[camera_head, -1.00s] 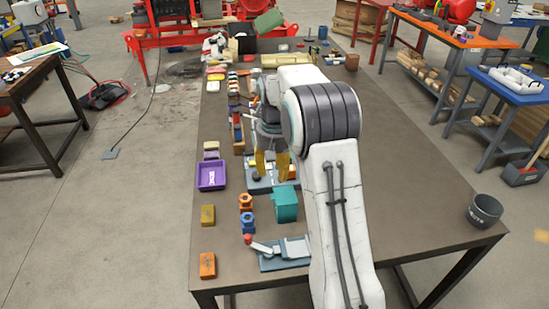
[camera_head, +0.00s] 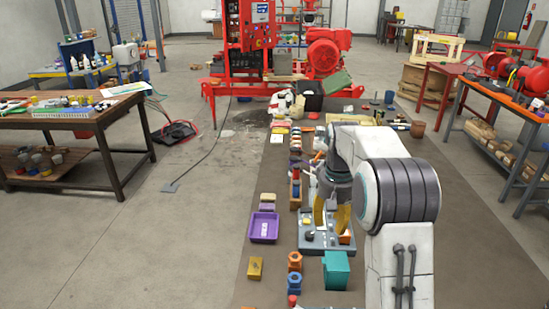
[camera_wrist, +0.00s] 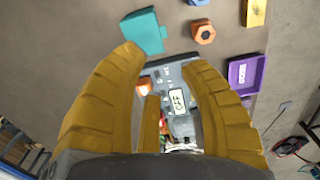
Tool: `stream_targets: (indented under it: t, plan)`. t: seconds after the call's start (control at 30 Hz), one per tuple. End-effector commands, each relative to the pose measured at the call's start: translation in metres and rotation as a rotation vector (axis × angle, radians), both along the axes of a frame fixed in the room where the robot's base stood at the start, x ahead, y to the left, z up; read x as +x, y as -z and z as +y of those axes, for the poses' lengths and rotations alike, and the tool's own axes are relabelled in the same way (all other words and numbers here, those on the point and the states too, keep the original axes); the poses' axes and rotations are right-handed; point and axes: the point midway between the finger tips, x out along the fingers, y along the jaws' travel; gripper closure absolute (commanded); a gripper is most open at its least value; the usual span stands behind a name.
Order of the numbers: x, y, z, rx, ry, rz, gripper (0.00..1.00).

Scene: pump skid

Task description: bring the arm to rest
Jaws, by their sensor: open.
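My gripper (camera_head: 331,217) has yellow-brown fingers and hangs over the long brown table (camera_head: 457,228), pointing down. In the wrist view my gripper (camera_wrist: 168,75) is open and empty, its fingers spread apart. Beneath it is a grey panel (camera_head: 311,239) with a white label reading OFF (camera_wrist: 178,101). My white arm with dark grey bands reaches over the table and hides part of its right side. I cannot tell whether the fingers touch the panel.
A teal block (camera_head: 336,271), orange nut (camera_head: 295,262), blue nut (camera_head: 294,281), yellow block (camera_head: 255,268) and purple tray (camera_head: 264,227) lie near the gripper. A row of small items runs up the table's left side. A red pump skid (camera_head: 327,55) stands behind.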

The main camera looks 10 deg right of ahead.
Motion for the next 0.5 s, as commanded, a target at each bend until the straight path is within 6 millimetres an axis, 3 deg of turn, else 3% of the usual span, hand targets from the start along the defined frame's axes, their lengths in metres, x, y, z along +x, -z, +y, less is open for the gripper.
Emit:
stream_targets:
  t: [0.17, 0.23, 0.4, 0.5]
  plan:
    - [0.014, 0.001, -0.003, -0.013, -0.024, -0.06, 0.61]
    - [0.008, 0.016, -0.002, -0.011, -0.034, -0.048, 0.61]
    - [-0.034, 0.059, 0.007, 0.011, -0.053, 0.045, 0.61]
    - [-0.068, 0.063, 0.015, 0.018, -0.062, 0.073, 0.61]
